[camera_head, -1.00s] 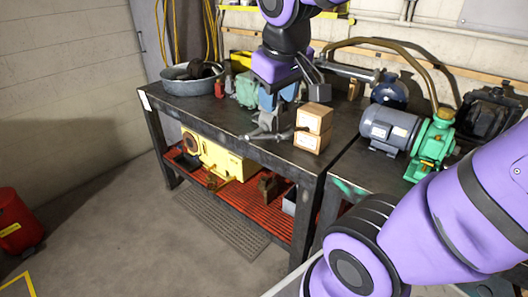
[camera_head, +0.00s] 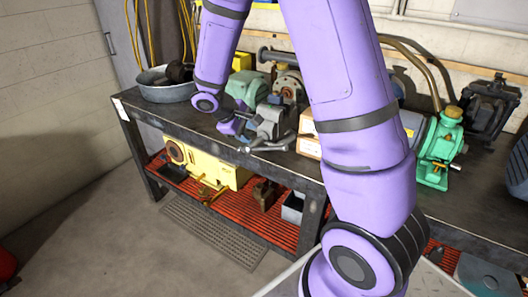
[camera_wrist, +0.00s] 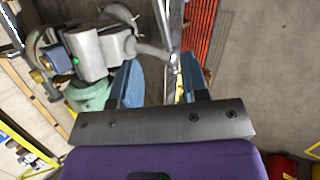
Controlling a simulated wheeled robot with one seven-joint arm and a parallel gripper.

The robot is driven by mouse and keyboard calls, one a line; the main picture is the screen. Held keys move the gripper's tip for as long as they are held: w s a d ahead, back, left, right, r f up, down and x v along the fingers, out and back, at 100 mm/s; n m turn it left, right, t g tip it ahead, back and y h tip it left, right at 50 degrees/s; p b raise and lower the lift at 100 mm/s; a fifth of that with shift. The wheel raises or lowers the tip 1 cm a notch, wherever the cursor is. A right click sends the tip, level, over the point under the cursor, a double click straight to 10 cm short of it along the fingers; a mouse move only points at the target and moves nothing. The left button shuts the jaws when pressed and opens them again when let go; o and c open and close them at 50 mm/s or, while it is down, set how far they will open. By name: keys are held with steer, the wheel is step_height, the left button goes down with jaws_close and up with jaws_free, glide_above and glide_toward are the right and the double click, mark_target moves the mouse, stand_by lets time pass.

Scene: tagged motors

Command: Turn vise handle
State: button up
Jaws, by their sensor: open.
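The grey vise (camera_head: 272,122) stands near the front edge of the workbench. Its bar handle (camera_head: 266,147) lies roughly level across its front. My gripper (camera_head: 241,127) is low at the vise's left side, near the handle's left end. In the wrist view, my gripper (camera_wrist: 161,72) is open, its two blue fingers spread. The vise body (camera_wrist: 100,45) is at upper left there.
The workbench (camera_head: 140,112) has a metal pan (camera_head: 160,92) at left. A green pump (camera_head: 440,145) is farther right. A yellow machine (camera_head: 215,170) sits on the red lower shelf.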

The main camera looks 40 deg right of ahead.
mark_target(260, 148)
steer(key=x, duration=1.2)
steer(key=shift+w+a+f, duration=0.1)
steer(key=shift+w+f, duration=0.3)
steer(key=shift+f, duration=0.2)
jaws_close()
